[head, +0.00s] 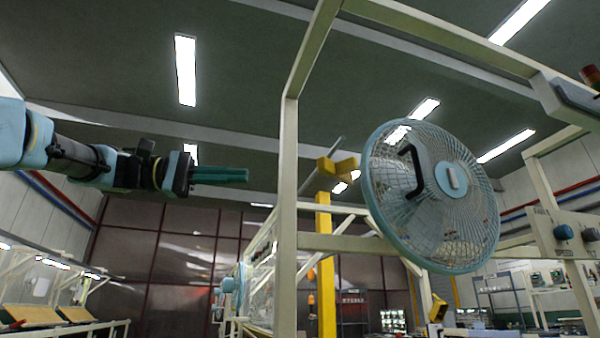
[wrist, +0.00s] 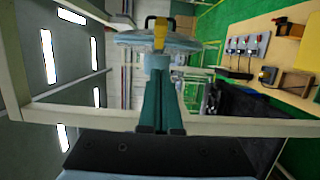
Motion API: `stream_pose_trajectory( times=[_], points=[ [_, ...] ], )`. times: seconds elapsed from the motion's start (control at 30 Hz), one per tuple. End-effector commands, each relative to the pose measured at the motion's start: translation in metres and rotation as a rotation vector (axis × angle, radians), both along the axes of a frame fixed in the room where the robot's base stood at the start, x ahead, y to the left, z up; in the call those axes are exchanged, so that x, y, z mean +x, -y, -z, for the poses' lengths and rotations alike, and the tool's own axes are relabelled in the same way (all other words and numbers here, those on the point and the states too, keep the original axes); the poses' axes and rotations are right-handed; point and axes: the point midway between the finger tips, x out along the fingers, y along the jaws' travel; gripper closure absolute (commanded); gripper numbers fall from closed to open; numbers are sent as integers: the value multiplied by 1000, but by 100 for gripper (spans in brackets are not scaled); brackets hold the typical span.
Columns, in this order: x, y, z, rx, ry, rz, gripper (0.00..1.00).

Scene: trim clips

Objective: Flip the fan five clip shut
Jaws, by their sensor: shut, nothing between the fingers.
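The fan (head: 440,225) hangs in a pale frame at the right of the head view, with a light blue rim, a wire grille and a black handle (head: 413,172). A yellow clip (head: 338,167) sticks out at the left side of its rim. In the wrist view the fan (wrist: 125,39) shows edge-on and the yellow clip (wrist: 160,33) stands on its near edge. My gripper (head: 247,175), with green fingers, is shut and empty, left of the clip and apart from it. In the wrist view my fingertips (wrist: 158,74) point towards the clip. How far the clip is open is hard to tell.
A pale upright post (head: 289,200) stands between my gripper and the fan in the head view. A panel with blue knobs (head: 563,232) is at the right. Another fan (head: 232,287) hangs farther back. A workbench (wrist: 275,50) shows in the wrist view.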

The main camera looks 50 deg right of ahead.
Motion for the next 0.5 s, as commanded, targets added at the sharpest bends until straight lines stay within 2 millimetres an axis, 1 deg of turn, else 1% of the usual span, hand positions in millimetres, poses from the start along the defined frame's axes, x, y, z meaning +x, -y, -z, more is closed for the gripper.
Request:
stream_pose_trajectory(
  times=[0.13, 0.27, 0.37, 0.5],
  points=[
    [-1, 2, 0, 1, 0, -1, 100],
    [-10, 9, -2, 1, 1, -1, 100],
    [-24, 19, -3, 2, 0, 1, 100],
    [-46, 38, -3, 3, -1, 1, 100]
  ],
)
